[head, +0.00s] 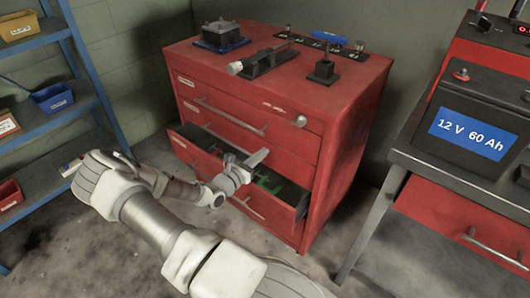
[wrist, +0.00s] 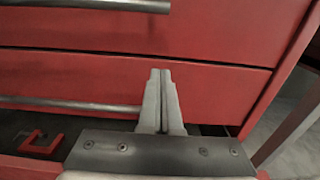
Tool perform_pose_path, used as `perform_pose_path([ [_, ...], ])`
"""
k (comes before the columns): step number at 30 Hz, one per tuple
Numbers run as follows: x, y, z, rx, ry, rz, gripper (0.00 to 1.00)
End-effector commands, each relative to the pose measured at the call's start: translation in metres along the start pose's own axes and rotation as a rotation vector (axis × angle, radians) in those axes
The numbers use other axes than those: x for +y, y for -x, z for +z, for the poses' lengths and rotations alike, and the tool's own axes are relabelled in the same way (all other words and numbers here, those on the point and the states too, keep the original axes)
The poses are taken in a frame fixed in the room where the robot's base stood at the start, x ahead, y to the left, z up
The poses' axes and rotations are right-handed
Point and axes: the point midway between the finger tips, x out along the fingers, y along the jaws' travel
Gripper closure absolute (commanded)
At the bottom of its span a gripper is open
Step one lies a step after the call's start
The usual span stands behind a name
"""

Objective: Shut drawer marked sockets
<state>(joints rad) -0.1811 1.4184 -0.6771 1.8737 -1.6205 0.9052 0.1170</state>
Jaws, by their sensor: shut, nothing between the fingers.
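A red tool cabinet (head: 345,130) stands at the centre of the head view. One lower drawer (head: 281,217) is pulled out and its dark inside shows; its small label cannot be read. My gripper (head: 258,158) is shut and empty, above the open drawer and in front of the closed drawer faces. In the wrist view the shut fingers (wrist: 160,72) point at a red drawer face (wrist: 215,90), and it is unclear whether they touch. My arm hides part of the open drawer's left side.
A red bracket-like piece (wrist: 40,143) and a green piece (head: 268,184) lie in the drawer. Tools, including a vise (head: 265,62), stand on the cabinet. A blue shelf (head: 85,95) is at left; a bench with a battery (head: 470,130) is close at right.

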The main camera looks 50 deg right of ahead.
Motion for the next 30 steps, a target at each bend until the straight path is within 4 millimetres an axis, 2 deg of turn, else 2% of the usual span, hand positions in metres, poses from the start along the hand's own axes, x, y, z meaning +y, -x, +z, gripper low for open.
perform_pose_path([
  [2,0.003,0.01,0.001,0.002,0.0,0.002,1.0],
  [9,0.004,0.069,0.002,0.003,0.001,0.003,1.0],
  [15,0.003,0.1,0.001,0.002,0.001,0.0,1.0],
  [20,0.003,0.11,0.0,0.002,0.002,-0.001,1.0],
  [30,0.002,0.113,0.004,0.015,-0.023,-0.02,1.0],
])
